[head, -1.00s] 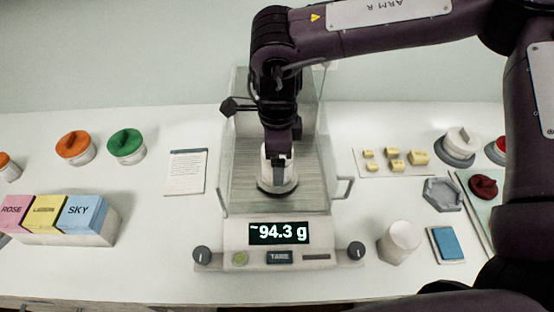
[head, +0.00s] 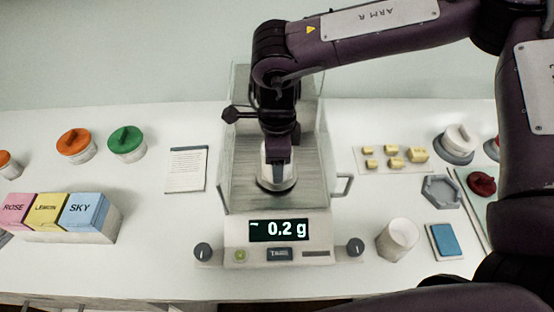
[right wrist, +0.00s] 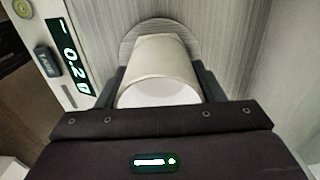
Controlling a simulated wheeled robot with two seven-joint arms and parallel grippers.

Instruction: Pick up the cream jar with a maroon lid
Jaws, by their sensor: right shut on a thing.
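My right gripper (head: 279,160) is inside the glass-walled balance, pointing down and shut on a white jar (head: 274,175). In the right wrist view the jar (right wrist: 162,62) sits between the fingers, above the round pan (right wrist: 133,36). I cannot tell whether the jar touches the pan. No maroon lid shows on it. A maroon lid (head: 482,183) lies on the pale green mat at the right. The balance display (head: 280,229) reads 0.2 g, with a small mark before the number. My left gripper is not in view.
Orange-topped (head: 76,142) and green-topped (head: 126,142) jars and labelled boxes (head: 62,212) stand left. A white cup (head: 398,239), blue pad (head: 446,242), grey hexagonal tray (head: 441,190) and small yellow pieces (head: 394,162) lie right. The balance's walls (head: 329,150) surround my gripper closely.

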